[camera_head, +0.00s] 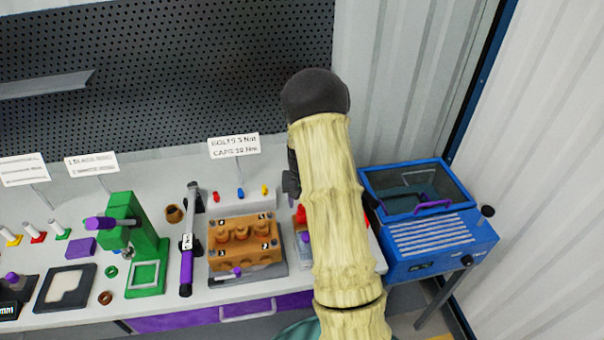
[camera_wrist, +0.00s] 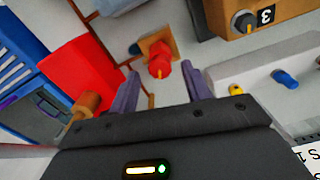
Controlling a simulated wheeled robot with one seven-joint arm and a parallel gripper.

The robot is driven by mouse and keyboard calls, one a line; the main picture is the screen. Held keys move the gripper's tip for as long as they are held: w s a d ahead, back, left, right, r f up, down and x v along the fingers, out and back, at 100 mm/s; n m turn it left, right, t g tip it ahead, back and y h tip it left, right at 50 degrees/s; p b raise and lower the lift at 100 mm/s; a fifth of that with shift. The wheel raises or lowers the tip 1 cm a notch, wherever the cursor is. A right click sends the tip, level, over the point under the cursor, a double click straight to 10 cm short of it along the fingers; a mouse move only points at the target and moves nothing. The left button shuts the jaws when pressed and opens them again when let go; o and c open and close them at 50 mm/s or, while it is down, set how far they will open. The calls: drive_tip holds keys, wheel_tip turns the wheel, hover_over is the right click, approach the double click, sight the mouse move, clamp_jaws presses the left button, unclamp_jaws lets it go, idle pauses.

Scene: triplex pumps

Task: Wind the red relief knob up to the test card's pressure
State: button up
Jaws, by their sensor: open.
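In the head view my arm covers the gripper and most of that spot; only a bit of red (camera_head: 300,216) shows beside the arm. No test card or pressure reading is legible to me.
A red block (camera_wrist: 82,74) stands left of my fingers in the wrist view. The numbered brown pump block (camera_head: 243,243) and a rack with small coloured pieces (camera_head: 240,200) are nearby. A blue machine (camera_head: 428,225) stands right.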

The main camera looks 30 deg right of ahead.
wheel_tip(320, 180, up, 15)
drive_tip(key=b, duration=0.2)
drive_tip(key=shift+r, duration=0.2)
drive_tip(key=shift+a, duration=0.1)
drive_tip(key=s+a+f+n+t, duration=0.1)
drive_tip(key=s+a+n, duration=0.1)
drive_tip(key=s+a, duration=0.5)
drive_tip(key=s+a+f+n+t, duration=0.1)
drive_tip(key=s+a+f+n, duration=0.1)
drive_tip(key=s+a, duration=0.6)
drive_tip(key=s+n, duration=0.1)
drive_tip(key=s, duration=0.2)
drive_tip(key=shift+s+f+t, duration=0.3)
drive_tip(key=shift+s, duration=0.1)
drive_tip(key=shift+a, duration=0.1)
